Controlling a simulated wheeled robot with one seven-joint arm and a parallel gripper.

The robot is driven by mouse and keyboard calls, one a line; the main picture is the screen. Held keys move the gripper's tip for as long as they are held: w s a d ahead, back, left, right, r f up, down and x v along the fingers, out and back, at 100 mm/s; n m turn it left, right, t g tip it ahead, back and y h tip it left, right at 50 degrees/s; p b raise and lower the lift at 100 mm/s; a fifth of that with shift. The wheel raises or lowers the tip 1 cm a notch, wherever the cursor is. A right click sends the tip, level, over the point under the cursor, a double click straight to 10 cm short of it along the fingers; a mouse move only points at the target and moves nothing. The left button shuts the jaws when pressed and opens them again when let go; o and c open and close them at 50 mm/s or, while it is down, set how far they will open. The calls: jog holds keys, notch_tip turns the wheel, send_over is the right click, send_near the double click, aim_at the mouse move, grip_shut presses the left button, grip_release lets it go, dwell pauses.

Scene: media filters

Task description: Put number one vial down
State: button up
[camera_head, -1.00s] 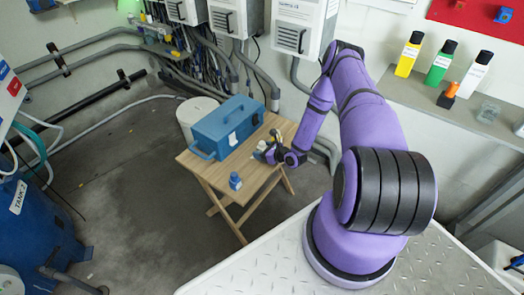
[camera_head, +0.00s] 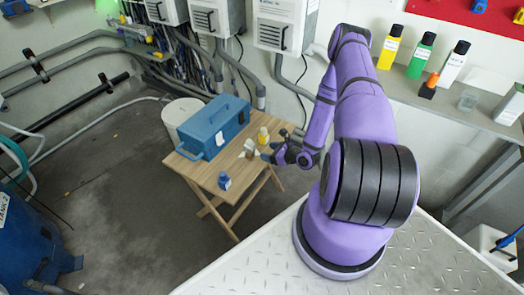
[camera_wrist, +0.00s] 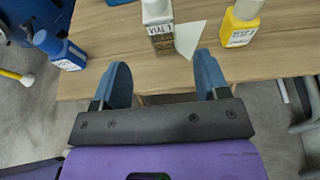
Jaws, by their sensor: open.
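The number one vial (camera_wrist: 158,28), white-topped with a "VIAL 1" label and a brown lower part, stands upright on the wooden table (camera_wrist: 120,75). It also shows in the head view (camera_head: 249,148). My gripper (camera_wrist: 166,75) is open and empty, its two blue fingers apart at the table's edge. The vial is beyond the fingertips, between their lines, and not touched. In the head view my gripper (camera_head: 270,157) is just right of the vial. A white triangular piece (camera_wrist: 190,38) lies right beside the vial.
A blue bottle (camera_wrist: 60,48) stands left and a yellow "TEST" bottle (camera_wrist: 240,22) right of the vial. A blue toolbox (camera_head: 214,125) fills the table's back. A shelf (camera_head: 450,100) with several bottles is at the right. The table's front middle is bare.

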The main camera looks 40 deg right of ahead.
jog(key=shift+s+d+r, duration=0.15)
jog(key=shift+s+r, duration=0.05)
jog(key=shift+s, duration=0.15)
jog(key=w+a+r+n+g+y, duration=0.25)
jog(key=r+n, duration=0.25)
jog(key=r, duration=0.5)
jog(key=w+a+r+n+g+y, duration=0.15)
jog(key=a+r+n, duration=0.25)
jog(key=r, duration=0.5)
jog(key=w+a+r+n+g+y, duration=0.1)
jog(key=a+r+n+g+y, duration=0.3)
jog(key=r, duration=0.6)
jog(key=s+a+r+n+g+h, duration=0.1)
jog(key=s+a+r+n+g, duration=0.2)
jog(key=r, duration=0.4)
jog(key=s+a+r+n+h, duration=0.2)
jog(key=s+a+r+n, duration=0.25)
jog(key=r, duration=0.25)
jog(key=s+r+n+t+h, duration=0.1)
jog(key=s+r+n+h, duration=0.4)
jog(key=s+r, duration=0.4)
jog(key=s+a+r+n+t+h, duration=0.1)
jog(key=s+r+n+h, duration=0.3)
jog(key=s+r, duration=0.5)
jog(key=shift+s+n+t+h, duration=0.45)
jog(key=shift+s+n, duration=0.8)
jog(key=shift+s, duration=0.5)
jog(key=shift+a+f, duration=0.1)
